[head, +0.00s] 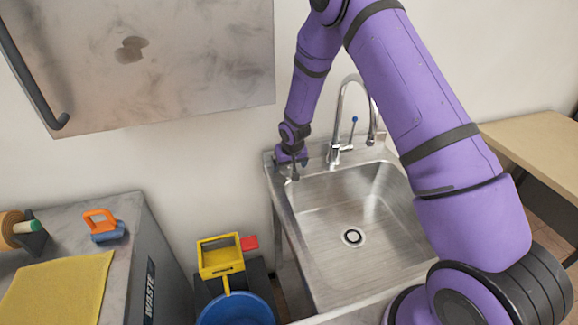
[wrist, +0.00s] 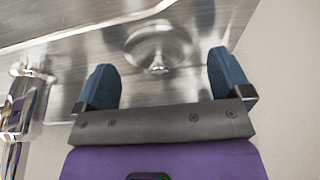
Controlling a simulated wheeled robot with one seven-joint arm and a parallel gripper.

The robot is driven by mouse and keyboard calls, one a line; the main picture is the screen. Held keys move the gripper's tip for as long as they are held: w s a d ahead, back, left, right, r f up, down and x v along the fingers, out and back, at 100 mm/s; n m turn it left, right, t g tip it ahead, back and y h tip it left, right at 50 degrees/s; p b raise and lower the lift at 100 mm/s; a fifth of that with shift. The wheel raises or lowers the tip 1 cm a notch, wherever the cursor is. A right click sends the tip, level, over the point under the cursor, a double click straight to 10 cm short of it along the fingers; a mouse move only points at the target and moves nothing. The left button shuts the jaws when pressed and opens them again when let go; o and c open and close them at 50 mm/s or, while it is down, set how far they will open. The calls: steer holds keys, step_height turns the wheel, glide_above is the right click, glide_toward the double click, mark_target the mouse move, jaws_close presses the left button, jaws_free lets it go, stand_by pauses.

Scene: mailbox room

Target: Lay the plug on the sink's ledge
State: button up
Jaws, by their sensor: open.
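The steel sink (head: 350,215) stands right of centre, its drain (head: 352,236) in the basin floor. My gripper (head: 292,172) is over the sink's back left corner, at the ledge (head: 318,158). In the wrist view its two blue fingers stand wide apart (wrist: 160,65). A round, shiny metal piece with a small knob, which looks like the plug (wrist: 158,45), lies on the steel ledge (wrist: 85,45) between and just beyond the fingertips. No finger visibly touches it. In the head view I cannot make out the plug; my gripper is in front of that spot.
The tap (head: 340,125) rises from the back ledge, to the right of my gripper. A grey waste counter (head: 130,225) is at far left, a wooden table (head: 535,145) at right.

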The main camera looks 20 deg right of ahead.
steer(key=v, duration=1.1)
steer(key=shift+r, duration=0.4)
steer(key=s+d+r, duration=0.2)
steer(key=s+r, duration=0.3)
steer(key=r, duration=0.3)
steer(key=s+d+r+t, duration=0.1)
steer(key=s+r, duration=0.4)
steer(key=r, duration=0.3)
steer(key=s+d+r, duration=0.2)
steer(key=s+r, duration=0.3)
steer(key=r, duration=0.3)
steer(key=s+d+r, duration=0.1)
steer(key=s+r, duration=0.2)
steer(key=s, duration=0.9)
steer(key=s+d+r, duration=0.1)
steer(key=s+r, duration=0.3)
steer(key=s, duration=0.7)
steer(key=shift+s+r+t, duration=0.3)
steer(key=shift+s+t, duration=0.1)
